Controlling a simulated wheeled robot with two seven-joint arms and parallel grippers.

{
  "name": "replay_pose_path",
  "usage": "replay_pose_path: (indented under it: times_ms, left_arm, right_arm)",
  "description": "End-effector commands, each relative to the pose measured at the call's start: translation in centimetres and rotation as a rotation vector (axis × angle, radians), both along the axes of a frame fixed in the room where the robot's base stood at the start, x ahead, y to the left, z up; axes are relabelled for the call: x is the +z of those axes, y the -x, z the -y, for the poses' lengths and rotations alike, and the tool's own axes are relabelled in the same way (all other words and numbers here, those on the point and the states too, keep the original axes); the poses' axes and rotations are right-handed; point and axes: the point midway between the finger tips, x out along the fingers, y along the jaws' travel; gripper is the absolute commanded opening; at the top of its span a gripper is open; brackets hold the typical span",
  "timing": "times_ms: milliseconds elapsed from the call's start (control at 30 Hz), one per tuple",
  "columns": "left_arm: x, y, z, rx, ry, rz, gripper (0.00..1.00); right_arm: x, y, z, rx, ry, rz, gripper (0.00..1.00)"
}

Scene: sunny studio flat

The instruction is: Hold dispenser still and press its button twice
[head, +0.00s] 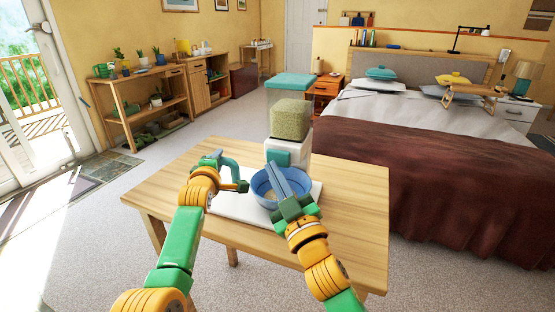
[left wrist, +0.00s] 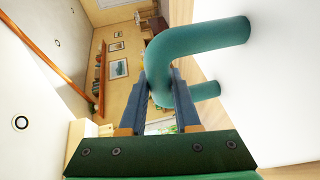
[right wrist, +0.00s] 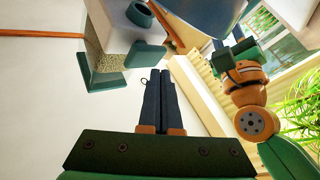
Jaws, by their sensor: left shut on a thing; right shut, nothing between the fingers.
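The dispenser stands on the wooden table, with a clear hopper of pale green grain (head: 290,118), a teal lid (head: 291,82) and a white body. A teal button (head: 277,158) is on its front. A teal curved handle (head: 233,172) sticks out at its left; my left gripper (head: 214,159) is shut on it, as the left wrist view shows the handle (left wrist: 205,42) between the fingers. My right gripper (head: 272,173) is shut and empty over the bowl, its fingertips close to the button; contact cannot be told. In the right wrist view its fingers (right wrist: 160,100) are together.
A blue bowl (head: 257,190) stands in front of the dispenser on a white base plate (head: 232,206), with a little pale stuff inside. The table's right side (head: 350,205) is clear. A bed with a brown cover (head: 455,170) is behind right, a wooden shelf (head: 140,100) behind left.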

Motion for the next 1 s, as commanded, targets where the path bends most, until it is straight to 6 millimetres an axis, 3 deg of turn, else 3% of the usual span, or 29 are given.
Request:
replay_pose_path:
  times_ms: [1000]
  left_arm:
    - [0.0,0.0,0.0,0.0,-0.001,-0.001,0.0]
  right_arm:
    - [0.0,-1.1,0.4,0.0,0.0,0.0,0.0]
